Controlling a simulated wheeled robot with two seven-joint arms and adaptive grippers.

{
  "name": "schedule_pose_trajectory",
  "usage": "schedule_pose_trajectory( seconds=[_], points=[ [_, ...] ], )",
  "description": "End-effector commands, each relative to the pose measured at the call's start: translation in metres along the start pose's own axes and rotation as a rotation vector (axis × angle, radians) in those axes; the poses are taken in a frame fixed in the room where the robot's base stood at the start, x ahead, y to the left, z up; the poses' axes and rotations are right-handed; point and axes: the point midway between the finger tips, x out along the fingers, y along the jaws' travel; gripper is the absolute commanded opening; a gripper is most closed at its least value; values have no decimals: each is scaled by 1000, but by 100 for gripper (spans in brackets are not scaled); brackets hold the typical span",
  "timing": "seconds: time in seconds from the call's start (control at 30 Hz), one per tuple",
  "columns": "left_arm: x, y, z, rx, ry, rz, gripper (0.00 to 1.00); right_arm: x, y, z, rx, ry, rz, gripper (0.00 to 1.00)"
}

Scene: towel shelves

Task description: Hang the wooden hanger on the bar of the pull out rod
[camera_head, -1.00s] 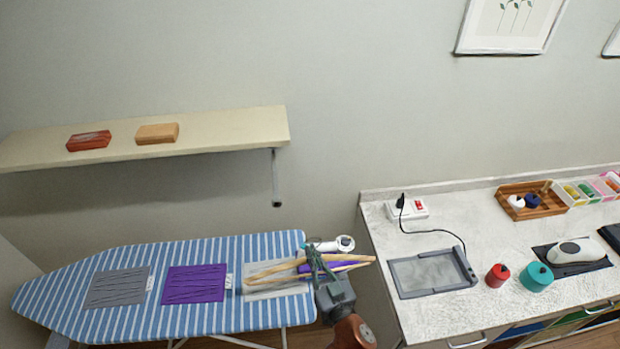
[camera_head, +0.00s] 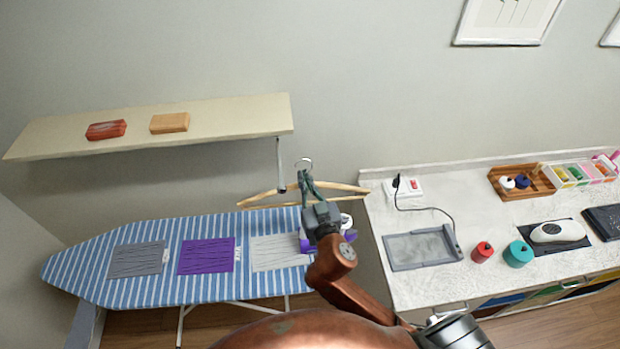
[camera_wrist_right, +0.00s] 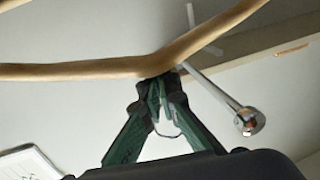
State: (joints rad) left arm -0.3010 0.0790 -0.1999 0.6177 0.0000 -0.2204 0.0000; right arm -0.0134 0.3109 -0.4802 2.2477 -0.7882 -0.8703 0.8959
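My right gripper (camera_head: 307,190) is shut on the wooden hanger (camera_head: 262,196) near its neck, and holds it up in front of the wall. The hanger's arms spread left and right, and its metal hook (camera_head: 303,163) points up. The pull-out rod (camera_head: 280,165) is a metal bar under the right end of the wall shelf. The hook is just right of the rod in the head view; whether they touch cannot be told. In the right wrist view the hanger (camera_wrist_right: 90,69) crosses the fingertips, and the rod (camera_wrist_right: 220,95) with its round end lies beside them. My left gripper is not in view.
The beige shelf (camera_head: 210,122) holds a red block (camera_head: 106,130) and an orange block (camera_head: 169,122). Below is a striped ironing board (camera_head: 190,286) with folded cloths. A white counter (camera_head: 440,289) with a cable, tray and several small items stands right.

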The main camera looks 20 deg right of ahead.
Motion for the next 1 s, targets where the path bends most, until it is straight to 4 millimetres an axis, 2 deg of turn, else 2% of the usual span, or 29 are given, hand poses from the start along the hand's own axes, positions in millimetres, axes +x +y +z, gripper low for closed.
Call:
schedule_pose_trajectory(
  seconds=[0.87, 1.0],
  points=[
    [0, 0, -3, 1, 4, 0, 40, 12, -67, 0, 0, 0, -1, 0],
    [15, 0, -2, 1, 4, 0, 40, 12, -65, 16, 1, -2, 1, 0]
  ],
)
